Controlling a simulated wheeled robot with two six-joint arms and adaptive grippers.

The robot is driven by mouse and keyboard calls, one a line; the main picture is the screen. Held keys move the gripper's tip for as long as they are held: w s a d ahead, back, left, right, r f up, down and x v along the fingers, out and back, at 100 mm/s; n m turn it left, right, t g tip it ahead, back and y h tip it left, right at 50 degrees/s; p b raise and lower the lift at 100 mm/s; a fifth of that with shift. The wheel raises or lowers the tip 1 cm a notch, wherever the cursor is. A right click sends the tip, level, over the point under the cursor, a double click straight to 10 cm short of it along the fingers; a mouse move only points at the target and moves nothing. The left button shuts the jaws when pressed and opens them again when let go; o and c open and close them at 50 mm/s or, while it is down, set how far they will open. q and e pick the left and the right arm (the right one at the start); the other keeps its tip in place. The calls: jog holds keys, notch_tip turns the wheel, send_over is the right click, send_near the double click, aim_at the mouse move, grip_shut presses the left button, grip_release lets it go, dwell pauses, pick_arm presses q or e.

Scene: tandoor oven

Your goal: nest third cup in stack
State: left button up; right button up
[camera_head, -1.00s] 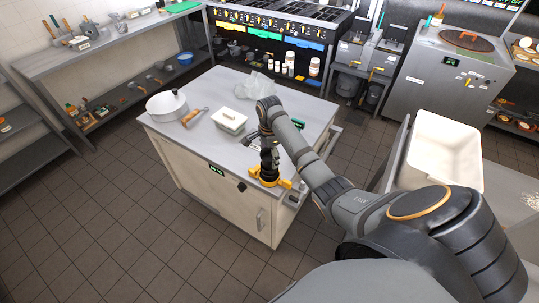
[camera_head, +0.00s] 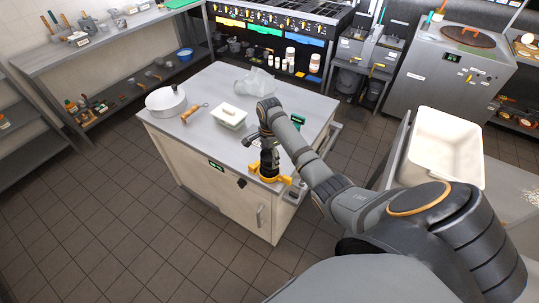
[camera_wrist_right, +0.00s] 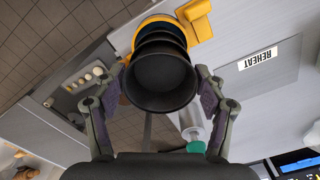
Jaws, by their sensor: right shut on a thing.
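A dark cup (camera_wrist_right: 160,85) fills the middle of the right wrist view, its rim facing the camera. My right gripper (camera_wrist_right: 160,92) is shut on it, one finger pad on each side. Further dark rims (camera_wrist_right: 160,38) show beyond it, in line with it, above a yellow holder (camera_wrist_right: 202,22). In the head view, my right gripper (camera_head: 268,150) points down over the yellow holder (camera_head: 266,178) at the counter's near right corner. I cannot tell how deep the held cup sits in the stack. My left gripper is not in view.
The counter (camera_head: 205,140) also bears a white pot (camera_head: 165,101), a wooden-handled tool (camera_head: 190,116), a lidded container (camera_head: 230,117) and a clear bag (camera_head: 255,82). A white tub (camera_head: 445,150) stands to the right.

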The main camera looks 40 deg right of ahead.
jog(key=shift+f, duration=0.15)
jog(key=o, duration=1.3)
jog(key=shift+r+p, duration=0.6)
jog(key=shift+r, duration=3.5)
